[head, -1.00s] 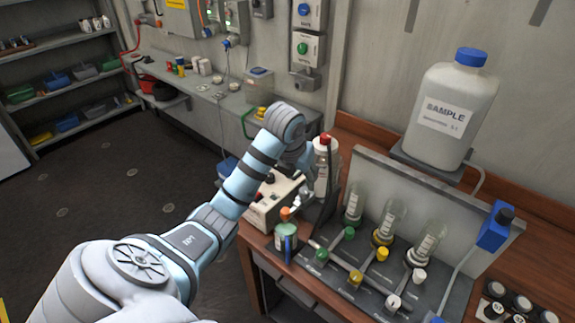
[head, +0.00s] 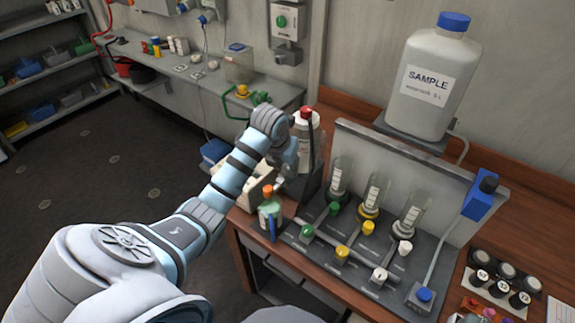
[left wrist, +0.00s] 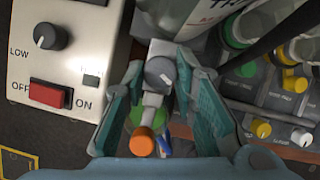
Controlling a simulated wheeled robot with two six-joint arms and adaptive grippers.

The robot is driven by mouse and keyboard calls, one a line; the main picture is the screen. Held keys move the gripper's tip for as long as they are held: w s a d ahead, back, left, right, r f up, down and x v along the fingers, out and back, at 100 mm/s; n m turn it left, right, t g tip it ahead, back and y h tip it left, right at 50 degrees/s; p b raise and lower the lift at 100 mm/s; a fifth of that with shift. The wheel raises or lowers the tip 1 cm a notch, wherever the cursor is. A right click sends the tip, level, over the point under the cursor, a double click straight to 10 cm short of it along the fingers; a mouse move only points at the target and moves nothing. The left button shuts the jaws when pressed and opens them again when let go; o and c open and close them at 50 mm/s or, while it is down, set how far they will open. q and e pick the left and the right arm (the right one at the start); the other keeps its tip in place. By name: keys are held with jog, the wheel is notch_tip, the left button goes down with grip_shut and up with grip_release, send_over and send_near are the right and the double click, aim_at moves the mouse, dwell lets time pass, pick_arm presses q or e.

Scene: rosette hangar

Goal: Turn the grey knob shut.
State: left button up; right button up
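A round grey knob (left wrist: 160,72) with a lighter pointer mark sits on a pale grey fitting in the left wrist view. My left gripper (left wrist: 160,68) is open, with one teal-padded finger on each side of the knob. I cannot tell whether either finger touches it. In the head view my left gripper (head: 281,181) reaches down beside the red-capped bottle, and its own wrist hides the knob. A darker knob (left wrist: 48,36) labelled LOW is on the white box, left of the fingers. My right gripper is not in view.
An orange-topped bottle (head: 269,209) stands close below the gripper. The red-capped bottle (head: 304,148) is just behind it. A rack panel (head: 385,265) with green, yellow and white knobs lies to the right. A large SAMPLE jug (head: 430,85) stands behind.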

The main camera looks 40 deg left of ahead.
pick_arm(q)
jog(key=c, duration=0.3)
jog(key=shift+d, duration=0.1)
grip_shut()
jog(key=shift+m, duration=0.3)
jog(key=m, duration=0.1)
jog(key=m+h+b, duration=0.1)
jog(key=m, duration=0.1)
jog(key=m+h, duration=0.1)
jog(key=shift+a+b, duration=0.3)
jog(key=shift+b, duration=0.1)
jog(key=m+h+b, duration=0.1)
jog(key=m+b, duration=0.1)
jog(key=m, duration=0.2)
jog(key=shift+w+m, duration=0.1)
jog(key=shift+m, duration=0.3)
jog(key=shift+a+m+g+h+b, duration=0.1)
jog(key=shift+m+g+h+b, duration=0.5)
jog(key=shift+m, duration=0.7)
jog(key=o, duration=1)
grip_release()
jog(key=shift+w, duration=0.1)
